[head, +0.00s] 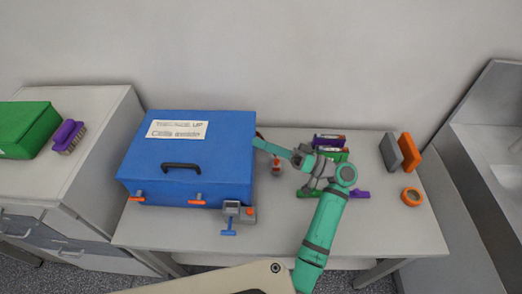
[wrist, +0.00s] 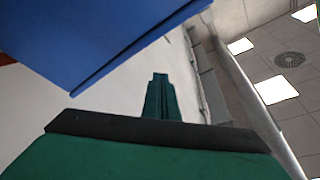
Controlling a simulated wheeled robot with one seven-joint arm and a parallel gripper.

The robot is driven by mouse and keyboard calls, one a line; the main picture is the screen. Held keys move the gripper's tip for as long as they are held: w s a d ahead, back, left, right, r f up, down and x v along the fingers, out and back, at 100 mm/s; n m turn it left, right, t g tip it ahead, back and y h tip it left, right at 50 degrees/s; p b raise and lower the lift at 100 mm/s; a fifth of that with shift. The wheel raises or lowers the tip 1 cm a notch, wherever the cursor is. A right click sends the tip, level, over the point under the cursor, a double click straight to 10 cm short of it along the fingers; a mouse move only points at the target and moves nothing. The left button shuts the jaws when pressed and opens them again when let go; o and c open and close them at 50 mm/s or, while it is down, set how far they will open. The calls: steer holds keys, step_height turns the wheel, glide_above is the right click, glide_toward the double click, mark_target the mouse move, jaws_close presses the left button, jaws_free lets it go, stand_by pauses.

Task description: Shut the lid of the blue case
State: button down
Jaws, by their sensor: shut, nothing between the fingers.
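The blue case (head: 222,165) stands on the left half of the table. Its lid (head: 205,148) lies over the body, with a white label and a black handle on it; I cannot tell whether it is fully down. Two orange latches (head: 197,197) show along the front edge. My gripper (head: 257,142) is shut and empty, with its tips close to the case's right edge; I cannot tell if they touch. In the wrist view my shut fingers (wrist: 160,92) point away over a pale surface, and a blue panel of the case (wrist: 90,35) fills the upper left.
A blue and grey clamp (head: 231,215) is at the case's front right corner. Purple and green items (head: 330,142) stand behind my arm. Grey (head: 390,152) and orange (head: 410,152) plates and an orange ring (head: 411,196) are at the right. The table's front right is clear.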

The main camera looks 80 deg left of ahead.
steer(key=w+d+f, duration=0.2)
steer(key=w+f, duration=0.1)
steer(key=w, duration=0.5)
steer(key=shift+w+d, duration=0.2)
steer(key=shift+w, duration=0.1)
steer(key=shift+f, duration=0.1)
